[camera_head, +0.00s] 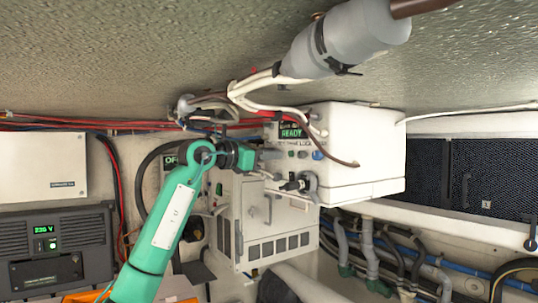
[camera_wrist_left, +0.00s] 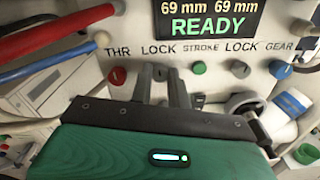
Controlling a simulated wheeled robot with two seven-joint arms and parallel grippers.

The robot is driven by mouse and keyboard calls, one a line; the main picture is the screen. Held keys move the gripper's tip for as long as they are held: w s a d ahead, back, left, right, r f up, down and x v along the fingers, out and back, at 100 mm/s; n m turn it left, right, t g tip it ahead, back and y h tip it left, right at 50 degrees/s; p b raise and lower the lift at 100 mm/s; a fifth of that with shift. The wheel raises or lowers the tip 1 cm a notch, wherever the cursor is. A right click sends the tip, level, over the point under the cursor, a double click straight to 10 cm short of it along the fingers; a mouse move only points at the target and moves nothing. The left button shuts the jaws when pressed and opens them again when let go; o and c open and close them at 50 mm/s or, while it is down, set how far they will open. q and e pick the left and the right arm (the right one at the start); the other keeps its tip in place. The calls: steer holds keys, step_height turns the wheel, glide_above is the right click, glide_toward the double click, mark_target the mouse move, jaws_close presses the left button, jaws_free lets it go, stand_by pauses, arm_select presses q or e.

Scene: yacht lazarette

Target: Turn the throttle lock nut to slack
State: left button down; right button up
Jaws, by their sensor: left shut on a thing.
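The white control box (camera_head: 365,150) carries a panel with a display reading 69 mm, 69 mm and READY. In the left wrist view the labels THR, LOCK, STROKE, LOCK and GEAR run above a row of knobs. My left gripper (camera_head: 263,157) reaches the panel from the left. In the wrist view its two dark fingers (camera_wrist_left: 161,82) are shut on the throttle lock nut (camera_wrist_left: 160,73), under the first LOCK label. The fingers mostly hide the nut, so its turn angle cannot be read. My right gripper is not in view.
A red knob (camera_wrist_left: 118,75) sits just left of the fingers, and a green knob (camera_wrist_left: 199,68) just right. Red and blue levers reach in at left. A grey cylinder (camera_head: 350,40) hangs above.

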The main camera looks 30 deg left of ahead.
arm_select(q)
steer(key=shift+n+b, duration=1.4)
steer(key=shift+n, duration=8.3)
steer(key=c, duration=1.3)
jaws_free()
steer(key=shift+c, duration=0.2)
